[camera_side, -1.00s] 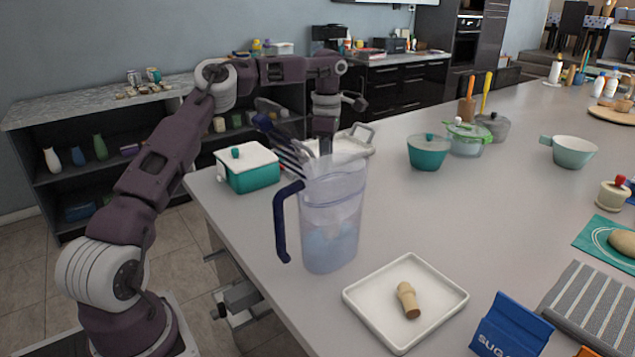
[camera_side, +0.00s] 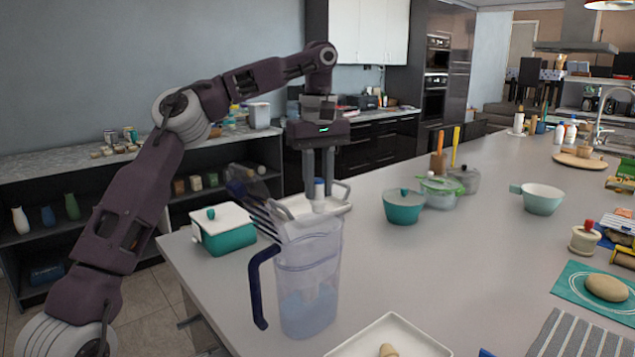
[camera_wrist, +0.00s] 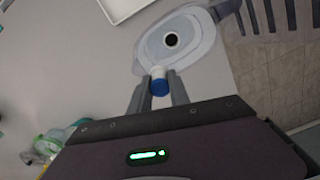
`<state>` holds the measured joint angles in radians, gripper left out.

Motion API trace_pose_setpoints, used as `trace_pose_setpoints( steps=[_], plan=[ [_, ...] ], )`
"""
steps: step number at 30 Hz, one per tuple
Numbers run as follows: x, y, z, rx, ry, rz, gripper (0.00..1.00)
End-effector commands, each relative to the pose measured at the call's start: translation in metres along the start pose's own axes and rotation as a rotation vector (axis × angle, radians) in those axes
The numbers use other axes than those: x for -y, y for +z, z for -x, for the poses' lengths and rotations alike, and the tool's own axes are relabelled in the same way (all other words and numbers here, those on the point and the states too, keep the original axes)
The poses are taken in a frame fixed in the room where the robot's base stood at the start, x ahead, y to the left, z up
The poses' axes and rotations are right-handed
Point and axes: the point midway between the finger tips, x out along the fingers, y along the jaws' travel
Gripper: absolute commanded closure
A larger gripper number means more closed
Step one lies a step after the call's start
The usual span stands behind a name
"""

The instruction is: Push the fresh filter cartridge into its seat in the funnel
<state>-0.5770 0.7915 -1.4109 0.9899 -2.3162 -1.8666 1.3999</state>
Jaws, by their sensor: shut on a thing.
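The fresh filter cartridge (camera_side: 319,196), white with a blue top, is held upright between the fingertips of my gripper (camera_side: 319,185). It also shows in the wrist view (camera_wrist: 159,81) between the two grey fingers. The clear pitcher (camera_side: 320,262) with a dark blue handle stands on the counter near its left edge, with bluish contents low inside. In the wrist view the funnel (camera_wrist: 190,38) has a round dark opening, its seat (camera_wrist: 172,40). The cartridge appears above and beside that opening, apart from it. The cartridge's lower end is unclear in the side view.
A white tray (camera_side: 405,340) lies at the front right, with a beige piece (camera_side: 388,350) partly cut off. Teal bowl (camera_side: 403,207) stands behind right.

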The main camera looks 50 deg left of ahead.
Motion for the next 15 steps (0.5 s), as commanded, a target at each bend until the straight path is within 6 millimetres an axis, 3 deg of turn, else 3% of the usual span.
trace_pose_setpoints(
  steps=[9, 15],
  plan=[
    [0.032, 0.031, -0.019, -0.004, -0.002, 0.303, 1.0],
    [0.036, 0.036, -0.024, 0.001, 0.0, 0.353, 1.0]
  ],
)
